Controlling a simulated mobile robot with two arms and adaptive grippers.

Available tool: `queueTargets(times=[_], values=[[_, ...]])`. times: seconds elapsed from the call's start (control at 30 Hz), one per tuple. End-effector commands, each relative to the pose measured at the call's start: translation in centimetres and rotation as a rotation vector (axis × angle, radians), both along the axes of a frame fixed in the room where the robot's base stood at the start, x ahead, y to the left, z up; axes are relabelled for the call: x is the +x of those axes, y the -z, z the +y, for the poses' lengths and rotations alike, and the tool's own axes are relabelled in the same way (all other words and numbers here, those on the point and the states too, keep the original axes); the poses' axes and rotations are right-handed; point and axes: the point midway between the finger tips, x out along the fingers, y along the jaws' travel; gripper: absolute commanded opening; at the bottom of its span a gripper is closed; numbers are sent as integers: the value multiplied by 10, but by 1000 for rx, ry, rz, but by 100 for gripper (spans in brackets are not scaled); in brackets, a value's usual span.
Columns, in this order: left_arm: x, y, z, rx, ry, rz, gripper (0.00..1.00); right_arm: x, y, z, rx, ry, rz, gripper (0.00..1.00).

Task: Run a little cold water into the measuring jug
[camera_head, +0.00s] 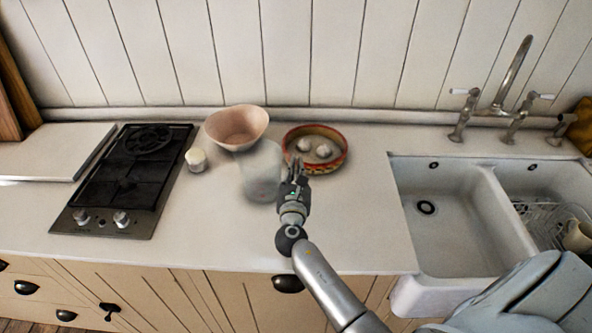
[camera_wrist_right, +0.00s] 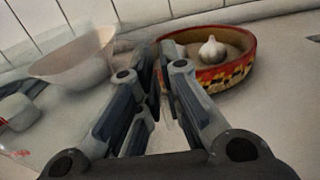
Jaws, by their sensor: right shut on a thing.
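The measuring jug (camera_head: 262,172) is clear and faint, upright on the worktop in front of the pink bowl. My right gripper (camera_head: 296,172) is at its right side, shut on it, apparently at the handle; the fingers (camera_wrist_right: 155,90) show close together in the wrist view. The jug is so transparent that its grip point and contents are hard to tell. The bridge tap (camera_head: 513,72) with two white-tipped levers stands at the back of the double sink, far right of the jug. The left sink basin (camera_head: 445,225) looks empty. My left gripper is not in view.
A pink bowl (camera_head: 236,126) and a patterned red dish (camera_head: 330,166) holding garlic stand behind the jug. A small pale pot (camera_head: 196,160) and a black gas hob (camera_head: 120,185) are left. The right basin holds a wire rack (camera_head: 545,222) and a cup (camera_head: 577,237). Worktop before the sink is clear.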

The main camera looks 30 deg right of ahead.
Motion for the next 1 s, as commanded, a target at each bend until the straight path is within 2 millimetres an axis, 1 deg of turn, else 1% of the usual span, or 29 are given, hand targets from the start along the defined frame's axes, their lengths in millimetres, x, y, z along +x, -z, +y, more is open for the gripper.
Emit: queueTargets(times=[0.13,0.27,0.3,0.43,0.47,0.73,0.83,0.97,1.0], values=[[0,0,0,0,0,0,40,0,-1,0,0,0,-2,0],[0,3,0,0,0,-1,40,0,3,0,-1,0,-2,0],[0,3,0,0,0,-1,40,0,3,0,-1,0,-1,10],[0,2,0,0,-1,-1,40,0,2,0,-1,0,1,27],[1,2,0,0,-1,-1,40,0,2,0,-1,0,1,29],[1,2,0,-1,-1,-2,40,0,2,0,-1,0,1,29],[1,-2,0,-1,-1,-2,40,0,-2,0,-1,0,-1,29],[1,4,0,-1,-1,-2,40,-13,1,9,0,-2,1,29],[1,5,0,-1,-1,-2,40,-19,2,12,1,-2,2,29]])
